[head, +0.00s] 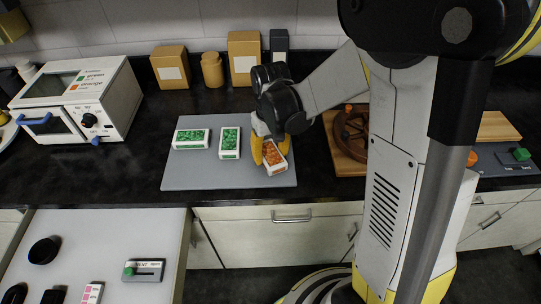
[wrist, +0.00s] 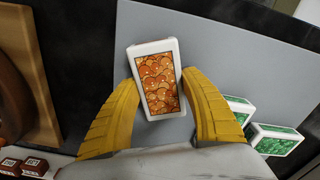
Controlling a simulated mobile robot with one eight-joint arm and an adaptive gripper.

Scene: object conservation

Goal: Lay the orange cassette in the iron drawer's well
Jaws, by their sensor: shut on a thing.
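The orange cassette (head: 274,158) is a white-edged block with an orange patterned face, over the front right of the grey mat (head: 215,177). My gripper (head: 267,150) has its yellow fingers shut on it. In the wrist view the cassette (wrist: 158,82) sits between the two fingers (wrist: 160,79), face showing and slightly tilted. I cannot tell whether it touches the mat. I cannot make out a well or which drawer is the iron one.
Two green cassettes (head: 191,139) (head: 229,142) lie on the mat to the left. A white oven-like box (head: 115,100) stands further left. A white surface (head: 120,235) at lower left bears dark round things (head: 44,251) and a small plate with a green knob (head: 143,270). A wooden board (head: 345,165) lies right.

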